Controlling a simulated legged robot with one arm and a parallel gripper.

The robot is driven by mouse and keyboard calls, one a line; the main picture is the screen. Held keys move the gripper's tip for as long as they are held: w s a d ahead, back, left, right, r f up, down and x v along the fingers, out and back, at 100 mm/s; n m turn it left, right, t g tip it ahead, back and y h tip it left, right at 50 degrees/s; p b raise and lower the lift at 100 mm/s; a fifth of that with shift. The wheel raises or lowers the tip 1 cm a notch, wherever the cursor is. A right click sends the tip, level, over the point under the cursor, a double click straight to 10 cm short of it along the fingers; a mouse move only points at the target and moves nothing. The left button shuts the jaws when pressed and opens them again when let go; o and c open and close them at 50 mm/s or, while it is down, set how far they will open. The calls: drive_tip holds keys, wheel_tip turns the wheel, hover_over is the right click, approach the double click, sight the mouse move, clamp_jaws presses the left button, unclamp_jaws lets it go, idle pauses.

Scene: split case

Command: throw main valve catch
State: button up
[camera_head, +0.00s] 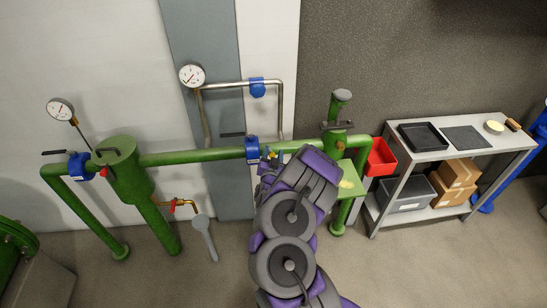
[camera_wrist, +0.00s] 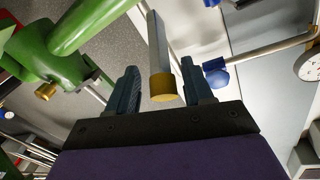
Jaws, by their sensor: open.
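In the wrist view my gripper (camera_wrist: 158,64) is open. A grey bar with a yellow end (camera_wrist: 163,88) stands between its two dark blue fingers, with a gap visible on both sides. I cannot tell for sure whether this bar is the main valve catch. In the head view my gripper (camera_head: 271,157) is at the green pipe (camera_head: 195,156), just right of a blue valve body (camera_head: 253,150). My arm hides part of this area. A black lever (camera_head: 232,135) shows just above and left of that valve body.
A green post (camera_head: 340,112) stands right of my gripper; its green body (camera_wrist: 50,62) is close in the wrist view. A steel pipe with a blue fitting (camera_head: 257,87) and a gauge (camera_head: 192,76) are on the wall. A red bin (camera_head: 380,158) and grey shelf (camera_head: 440,152) stand right.

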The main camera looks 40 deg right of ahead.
drive_tip(key=shift+w+d+r+b, duration=0.1)
drive_tip(key=shift+w+r+b, duration=0.05)
drive_tip(key=shift+w+b, duration=0.35)
drive_tip(key=shift+d, duration=0.2)
drive_tip(key=shift+d, duration=0.15)
drive_tip(key=shift+c, duration=1.1)
clamp_jaws()
